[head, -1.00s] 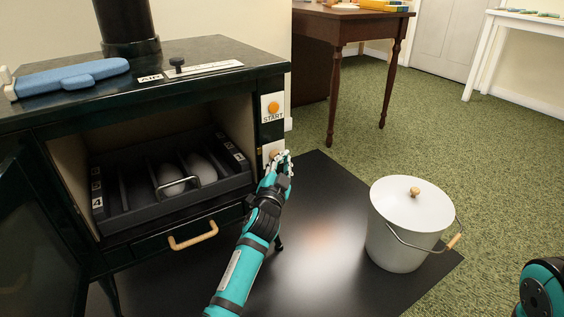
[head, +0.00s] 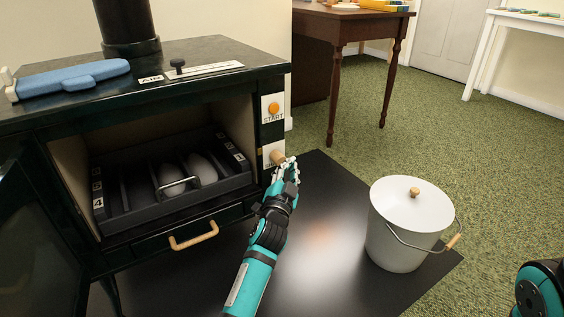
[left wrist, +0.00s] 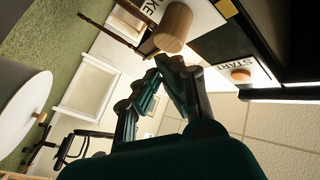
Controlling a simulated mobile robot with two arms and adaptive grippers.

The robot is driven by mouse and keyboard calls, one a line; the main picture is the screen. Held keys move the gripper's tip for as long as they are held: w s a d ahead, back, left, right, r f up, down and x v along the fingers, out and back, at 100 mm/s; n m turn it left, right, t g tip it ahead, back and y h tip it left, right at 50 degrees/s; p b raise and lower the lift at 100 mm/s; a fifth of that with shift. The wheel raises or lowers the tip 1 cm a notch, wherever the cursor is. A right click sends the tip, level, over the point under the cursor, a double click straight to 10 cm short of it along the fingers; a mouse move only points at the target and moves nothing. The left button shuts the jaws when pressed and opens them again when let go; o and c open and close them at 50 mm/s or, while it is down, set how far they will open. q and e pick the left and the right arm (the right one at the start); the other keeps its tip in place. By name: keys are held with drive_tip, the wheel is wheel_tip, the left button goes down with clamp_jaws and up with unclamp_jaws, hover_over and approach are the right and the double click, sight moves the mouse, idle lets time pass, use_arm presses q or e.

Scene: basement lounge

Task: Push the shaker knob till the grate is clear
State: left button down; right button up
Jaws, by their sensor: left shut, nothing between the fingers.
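The shaker knob (head: 278,157) is a wooden cylinder standing out from a white plate on the stove's right front, below the orange START button (head: 273,108). In the left wrist view the knob (left wrist: 173,27) is large and close. My left gripper (head: 287,168) is shut and empty, just right of and below the knob; I cannot tell whether it touches. In the left wrist view its fingertips (left wrist: 170,65) are near the knob's end. The grate (head: 130,193) is a dark slotted tray in the open stove, with rounded grey lumps (head: 172,180) on it. My right gripper is not in view.
The stove door (head: 35,235) hangs open at left. A wooden-handled drawer (head: 193,236) is below the grate. A lidded white bucket (head: 400,240) stands on the black floor mat (head: 325,215). A blue tool (head: 75,78) lies on the stove top.

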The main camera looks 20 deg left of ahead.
sight(284, 158)
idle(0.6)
use_arm(q)
drive_tip(key=shift+w, duration=0.1)
drive_tip(key=shift+w+a, duration=0.2)
drive_tip(key=shift+a, duration=0.1)
drive_tip(key=shift+w+a+p, duration=0.35)
drive_tip(key=shift+w+a, duration=0.45)
drive_tip(key=shift+a, duration=0.25)
idle(1.4)
drive_tip(key=shift+s+d, duration=0.1)
drive_tip(key=shift+d, duration=0.05)
drive_tip(key=shift+s+d+p, duration=0.3)
drive_tip(key=shift+s+d, duration=0.7)
drive_tip(key=shift+d, duration=0.25)
